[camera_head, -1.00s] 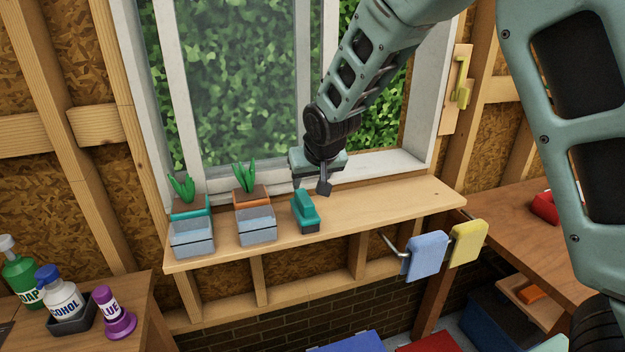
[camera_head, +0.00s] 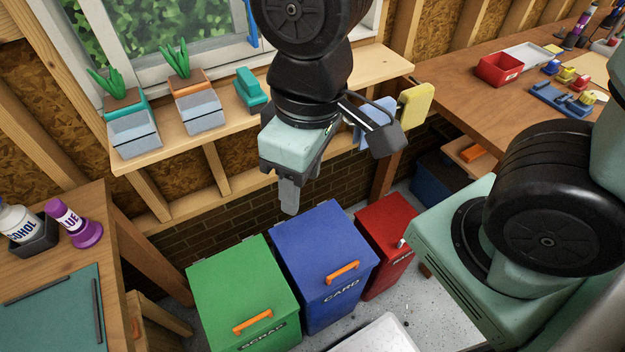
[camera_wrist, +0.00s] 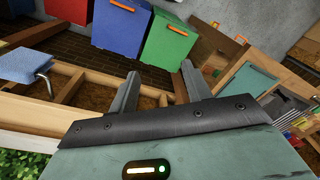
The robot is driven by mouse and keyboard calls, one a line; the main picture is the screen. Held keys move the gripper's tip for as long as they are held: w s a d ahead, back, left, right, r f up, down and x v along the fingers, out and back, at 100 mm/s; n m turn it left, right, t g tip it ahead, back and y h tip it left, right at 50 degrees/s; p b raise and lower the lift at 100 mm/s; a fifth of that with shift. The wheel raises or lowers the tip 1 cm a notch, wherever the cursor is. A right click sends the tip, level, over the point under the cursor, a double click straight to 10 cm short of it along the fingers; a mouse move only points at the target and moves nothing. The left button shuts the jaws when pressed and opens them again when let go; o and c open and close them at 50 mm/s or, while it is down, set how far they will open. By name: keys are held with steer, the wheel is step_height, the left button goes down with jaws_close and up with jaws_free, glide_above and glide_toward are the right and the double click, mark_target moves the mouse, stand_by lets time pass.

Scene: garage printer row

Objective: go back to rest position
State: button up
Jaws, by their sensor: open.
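My gripper (camera_head: 338,165) hangs in front of the window shelf, above the blue and red bins, with its fingers spread and nothing between them. In the wrist view my gripper (camera_wrist: 160,85) also shows two parted fingers with an empty gap. In the head view my arm comes down from the top and hides part of the shelf (camera_head: 228,130) and the window.
Two potted plants (camera_head: 120,95) and a teal object (camera_head: 250,88) stand on the shelf. Blue (camera_head: 372,115) and yellow (camera_head: 415,105) cloths hang at its right end. Green (camera_head: 240,290), blue (camera_head: 322,250) and red (camera_head: 385,225) bins stand below. A workbench (camera_head: 450,75) is at right.

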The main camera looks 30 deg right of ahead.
steer(key=shift+n, duration=0.3)
steer(key=f+b, duration=0.1)
steer(key=s+f+b, duration=0.1)
steer(key=f+b, duration=0.2)
steer(key=shift+s+d+f+b, duration=0.3)
steer(key=shift+s+f, duration=0.05)
steer(key=shift+f, duration=0.05)
stand_by(0.6)
